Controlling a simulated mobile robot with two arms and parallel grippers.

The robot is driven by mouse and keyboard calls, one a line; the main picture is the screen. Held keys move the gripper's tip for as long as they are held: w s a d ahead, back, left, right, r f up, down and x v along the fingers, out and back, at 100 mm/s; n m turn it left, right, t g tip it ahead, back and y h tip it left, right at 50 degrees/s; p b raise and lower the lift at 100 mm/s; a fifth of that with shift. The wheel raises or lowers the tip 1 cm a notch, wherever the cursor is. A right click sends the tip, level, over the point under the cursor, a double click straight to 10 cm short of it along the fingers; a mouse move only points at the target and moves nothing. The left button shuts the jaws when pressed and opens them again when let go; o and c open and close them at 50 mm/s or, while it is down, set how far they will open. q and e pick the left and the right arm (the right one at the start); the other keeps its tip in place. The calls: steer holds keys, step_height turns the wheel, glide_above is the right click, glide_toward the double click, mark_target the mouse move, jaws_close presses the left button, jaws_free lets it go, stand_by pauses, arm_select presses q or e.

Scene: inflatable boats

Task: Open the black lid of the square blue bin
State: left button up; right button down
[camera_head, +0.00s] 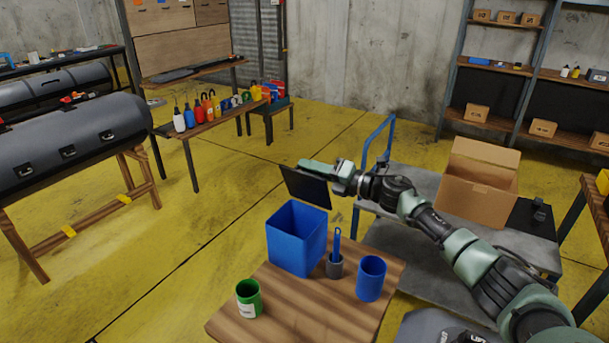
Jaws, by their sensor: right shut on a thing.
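The square blue bin (296,240) stands on a small wooden table, and I see into its open top. The black lid (305,188) is up and steeply tilted above the bin's back rim. Whether the lid still touches the bin I cannot tell. My right gripper (315,168) is shut on the lid's upper edge, and its arm comes in from the lower right. The fingertips are small and partly merge with the lid. My left gripper is not in view.
On the wooden table (283,300) are a green can (249,298), a blue cup (370,278) and a grey holder (334,267) with a blue-handled tool. A grey cart (405,240) with an open cardboard box (478,190) stands behind, under my right arm.

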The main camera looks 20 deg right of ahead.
steer(key=shift+w+d+f+m+b, duration=0.2)
steer(key=shift+w+d+m, duration=0.2)
steer(key=shift+d+m, duration=0.2)
steer(key=shift+w+d+f+m+b, duration=0.15)
steer(key=shift+w+d+m, duration=0.3)
steer(key=shift+m, duration=0.25)
steer(key=shift+r, duration=0.1)
steer(key=c, duration=1.5)
jaws_free()
steer(key=shift+s+d, duration=0.1)
steer(key=b+v, duration=0.1)
steer(key=v, duration=0.6)
steer(key=shift+s+d+b, duration=0.2)
steer(key=shift+s+b, duration=0.05)
steer(key=shift+b, duration=0.1)
